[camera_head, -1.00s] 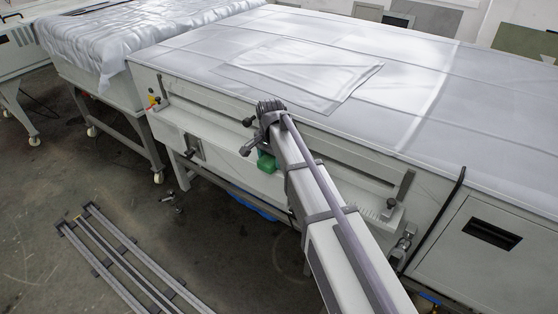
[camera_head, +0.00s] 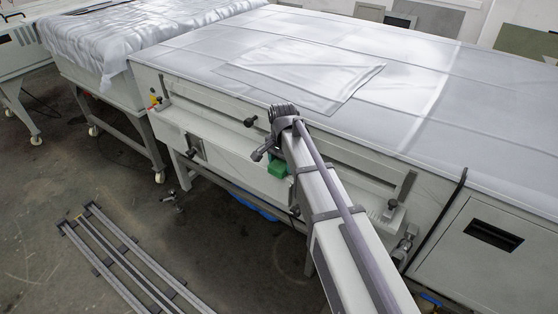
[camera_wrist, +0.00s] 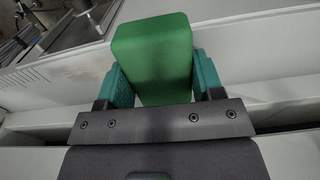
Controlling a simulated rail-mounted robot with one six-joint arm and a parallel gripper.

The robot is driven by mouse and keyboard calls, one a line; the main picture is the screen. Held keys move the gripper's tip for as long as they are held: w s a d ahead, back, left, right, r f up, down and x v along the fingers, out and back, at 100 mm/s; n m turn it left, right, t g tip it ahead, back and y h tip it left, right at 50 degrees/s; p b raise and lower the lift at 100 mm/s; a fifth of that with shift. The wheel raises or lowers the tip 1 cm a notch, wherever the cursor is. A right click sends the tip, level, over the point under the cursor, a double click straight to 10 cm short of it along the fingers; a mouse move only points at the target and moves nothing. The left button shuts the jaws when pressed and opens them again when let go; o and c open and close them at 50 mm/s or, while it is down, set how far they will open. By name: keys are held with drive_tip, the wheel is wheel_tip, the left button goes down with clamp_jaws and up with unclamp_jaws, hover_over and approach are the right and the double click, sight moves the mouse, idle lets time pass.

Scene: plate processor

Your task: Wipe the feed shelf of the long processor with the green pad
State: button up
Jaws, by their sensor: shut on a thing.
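The green pad (camera_wrist: 153,57) is a block held between the two teal fingers of my gripper (camera_wrist: 158,85) in the wrist view. In the head view the pad (camera_head: 278,168) shows small beside my arm, at the feed shelf (camera_head: 225,151) of the long processor (camera_head: 300,84). The shelf is a pale ledge along the processor's front, below a long slot. The pad is at the shelf's middle part; I cannot tell whether it touches the surface. My arm hides part of the shelf and most of my gripper in the head view.
Dark knobs and an upright bracket (camera_head: 405,187) stand along the processor's front. A clear sheet (camera_head: 305,71) lies on its top. Another machine under plastic (camera_head: 125,37) stands to the left. A metal rail frame (camera_head: 135,262) lies on the floor.

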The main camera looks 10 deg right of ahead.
drive_tip(key=shift+s+d+f, duration=0.1)
drive_tip(key=shift+s+d, duration=1.7)
drive_tip(key=shift+d, duration=0.25)
drive_tip(key=shift+s+d, duration=0.6)
drive_tip(key=shift+d, duration=0.2)
drive_tip(key=shift+s, duration=0.1)
drive_tip(key=shift+s+d, duration=1.1)
drive_tip(key=shift+d, duration=0.1)
drive_tip(key=shift+s+d, duration=0.65)
drive_tip(key=shift+d, duration=0.2)
drive_tip(key=shift+s+d, duration=0.6)
drive_tip(key=shift+d, duration=0.2)
wheel_tip(320, 180, up, 6)
drive_tip(key=p, duration=0.6)
drive_tip(key=shift+a, duration=0.1)
